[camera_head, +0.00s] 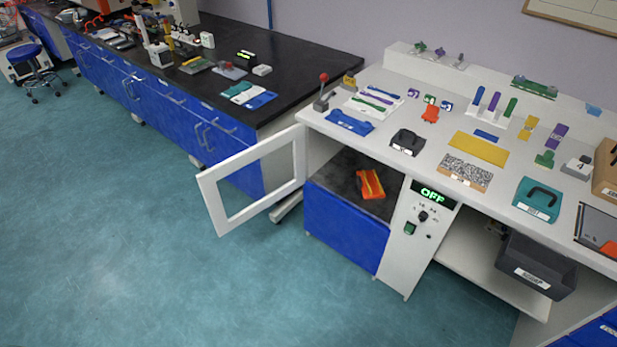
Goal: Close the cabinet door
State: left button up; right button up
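The cabinet door (208,191) is a white frame around a clear or empty middle. It stands wide open, swung out to the left from its hinge side at the left front edge of the white bench. The cabinet opening (345,172) beside it is dark inside, and an orange object with dark markings (370,184) lies on its floor. Neither of my grippers is in view.
The white bench top (400,170) holds many small coloured parts. A control panel reading OFF (433,195) is right of the cabinet. A dark grey bin (537,266) sits further right. The teal floor (130,230) before the door is clear.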

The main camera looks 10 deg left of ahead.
aim_at(207, 179)
jog(key=i+j+z, duration=0.1)
jog(key=z, duration=0.4)
jog(key=j+z, duration=0.25)
jog(key=z, duration=0.25)
jog(key=j+z, duration=0.25)
jog(key=z, duration=0.25)
jog(key=j+z, duration=0.2)
jog(key=z, duration=0.3)
